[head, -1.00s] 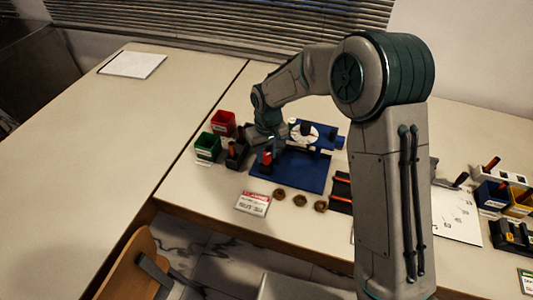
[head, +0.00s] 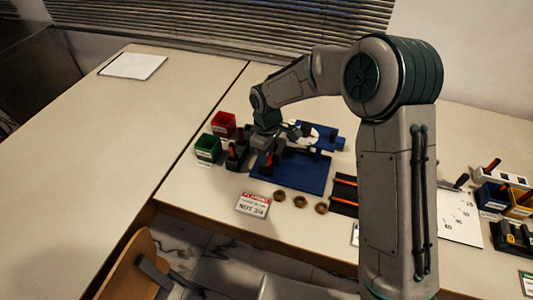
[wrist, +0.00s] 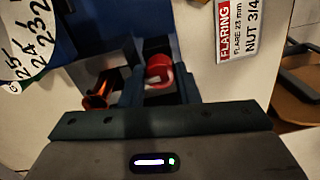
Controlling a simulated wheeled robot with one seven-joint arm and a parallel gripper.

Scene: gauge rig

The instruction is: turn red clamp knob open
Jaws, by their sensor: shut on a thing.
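The red clamp knob (wrist: 159,70) shows in the wrist view between the two fingers of my gripper (wrist: 157,88). The fingers are shut on it, and they hide its sides. In the head view my gripper (head: 268,156) is low over the left part of the blue rig (head: 305,178), and the knob is mostly hidden there. The white dial (wrist: 22,45) with black numbers is at the left of the wrist view. A copper-coloured flared piece (wrist: 99,92) lies just left of the fingers.
A red bin (head: 223,121) and a green bin (head: 207,147) stand left of the rig. A "FLARING" card (head: 253,203) and brass nuts (head: 299,202) lie in front. Dark holders with orange marks (head: 344,190) are at right. The left table is mostly clear.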

